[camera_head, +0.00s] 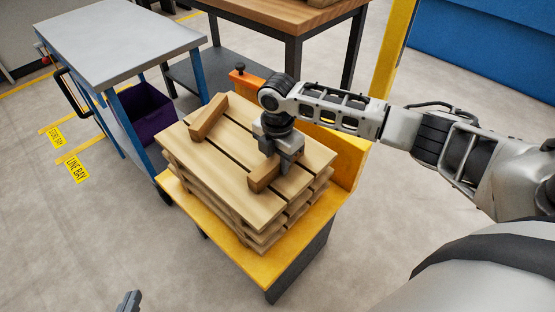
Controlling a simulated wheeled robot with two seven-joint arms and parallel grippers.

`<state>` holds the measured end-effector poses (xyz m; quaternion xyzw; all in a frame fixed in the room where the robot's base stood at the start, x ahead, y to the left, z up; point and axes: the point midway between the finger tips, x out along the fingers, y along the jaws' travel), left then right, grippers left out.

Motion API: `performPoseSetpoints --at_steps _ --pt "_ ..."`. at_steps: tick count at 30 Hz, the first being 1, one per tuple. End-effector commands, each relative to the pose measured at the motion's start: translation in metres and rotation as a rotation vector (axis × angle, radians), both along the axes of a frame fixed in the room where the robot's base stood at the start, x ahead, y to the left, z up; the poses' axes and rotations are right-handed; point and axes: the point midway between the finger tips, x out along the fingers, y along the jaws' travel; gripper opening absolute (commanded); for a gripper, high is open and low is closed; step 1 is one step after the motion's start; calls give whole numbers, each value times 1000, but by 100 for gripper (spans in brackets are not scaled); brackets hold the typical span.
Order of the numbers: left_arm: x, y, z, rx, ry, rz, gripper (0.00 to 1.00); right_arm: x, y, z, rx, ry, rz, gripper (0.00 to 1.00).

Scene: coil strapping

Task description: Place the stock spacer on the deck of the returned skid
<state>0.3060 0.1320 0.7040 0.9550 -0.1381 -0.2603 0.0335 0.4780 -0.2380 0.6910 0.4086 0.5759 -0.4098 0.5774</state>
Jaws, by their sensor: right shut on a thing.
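A stack of pale wooden skids (232,171) sits on a yellow stand. The top skid has a slatted deck with dark gaps. One wooden spacer block (208,116) lies across the deck near its far left edge. My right gripper (278,163) points down over the right part of the deck and is shut on a second wooden spacer block (262,181). This block is at or just above the slats; I cannot tell if it touches them. The gripper hides its middle. My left gripper (128,301) shows only as a grey tip at the bottom edge, away from the stack.
The yellow stand (262,262) has a raised plate on its right side. A blue cart (118,42) with a grey top and a purple bin (148,108) stands to the left. A wood-topped bench (285,14) is behind. Floor labels (76,168) lie at left; the front-left floor is clear.

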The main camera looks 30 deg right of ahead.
Motion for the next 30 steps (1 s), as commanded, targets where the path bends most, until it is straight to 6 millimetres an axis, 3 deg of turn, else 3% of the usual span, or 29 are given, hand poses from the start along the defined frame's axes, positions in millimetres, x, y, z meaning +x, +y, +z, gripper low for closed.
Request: performPoseSetpoints --at_steps 5,6,8,16,20,30 --pt "0 0 0 1 1 -1 0 0 1 -2 1 -1 0 2" --pt "0 0 0 1 1 -1 0 0 1 -2 0 -1 1 37" --pt "0 0 0 1 1 -1 0 0 1 -2 0 -1 1 51" --pt "-1 0 0 0 2 -2 0 0 0 -1 0 -1 0 51" --pt "-1 0 2 0 2 -2 0 1 1 9 2 -3 0 51" --pt "-3 0 6 0 22 -2 0 1 0 78 1 -5 0 51"
